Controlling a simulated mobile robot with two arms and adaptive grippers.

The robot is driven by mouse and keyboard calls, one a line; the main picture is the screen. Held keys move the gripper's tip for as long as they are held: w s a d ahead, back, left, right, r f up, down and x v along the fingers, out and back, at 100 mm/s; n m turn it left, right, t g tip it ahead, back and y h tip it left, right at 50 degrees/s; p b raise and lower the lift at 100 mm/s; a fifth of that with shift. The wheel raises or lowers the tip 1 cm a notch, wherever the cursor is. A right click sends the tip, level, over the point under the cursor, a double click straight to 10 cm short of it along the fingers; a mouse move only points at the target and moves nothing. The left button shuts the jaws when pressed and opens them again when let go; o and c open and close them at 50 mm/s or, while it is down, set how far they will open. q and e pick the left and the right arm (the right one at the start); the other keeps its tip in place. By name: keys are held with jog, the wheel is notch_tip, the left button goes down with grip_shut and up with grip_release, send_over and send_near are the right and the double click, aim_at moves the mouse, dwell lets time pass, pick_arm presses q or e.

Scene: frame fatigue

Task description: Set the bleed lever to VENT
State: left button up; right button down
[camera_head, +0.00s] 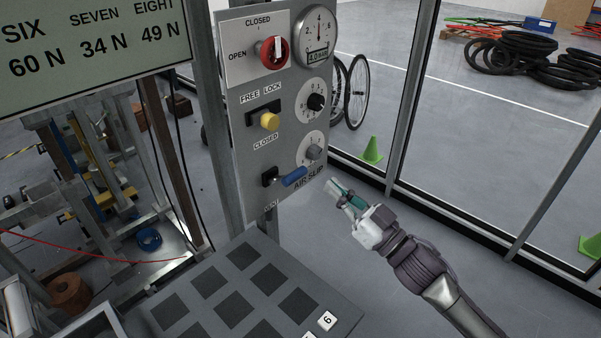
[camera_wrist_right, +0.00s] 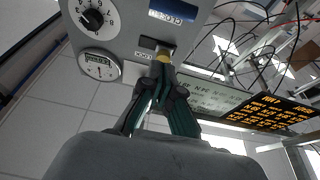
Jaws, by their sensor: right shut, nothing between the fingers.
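The bleed lever (camera_head: 294,176) is a blue handle on a black pivot low on the grey panel (camera_head: 240,118). In the head view it points right and slightly up, roughly midway between a CLOSED label above and a VENT label below. In the wrist view a blue handle (camera_wrist_right: 172,16) shows at the top edge. My right gripper (camera_head: 336,190) is shut and empty, just right of the panel and apart from the lever. Its fingertips (camera_wrist_right: 161,65) overlap the yellow knob in the wrist view. My left gripper is out of view.
The yellow knob (camera_head: 269,121), red knob (camera_head: 272,51), gauge (camera_head: 314,37), black dial (camera_head: 315,102) and grey dial (camera_head: 313,152) surround the lever above. A tray (camera_head: 347,314) with dark squares lies below.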

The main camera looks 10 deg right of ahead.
jog(key=shift+w, duration=0.1)
notch_tip(320, 180, up, 4)
jog(key=p, duration=0.4)
send_over(302, 174)
jog(key=s, duration=0.1)
jog(key=f, duration=0.3)
jog(key=shift+s+a+f, duration=0.2)
jog(key=shift+a+f, duration=0.05)
jog(key=shift+f, duration=0.65)
jog(key=shift+s, duration=0.1)
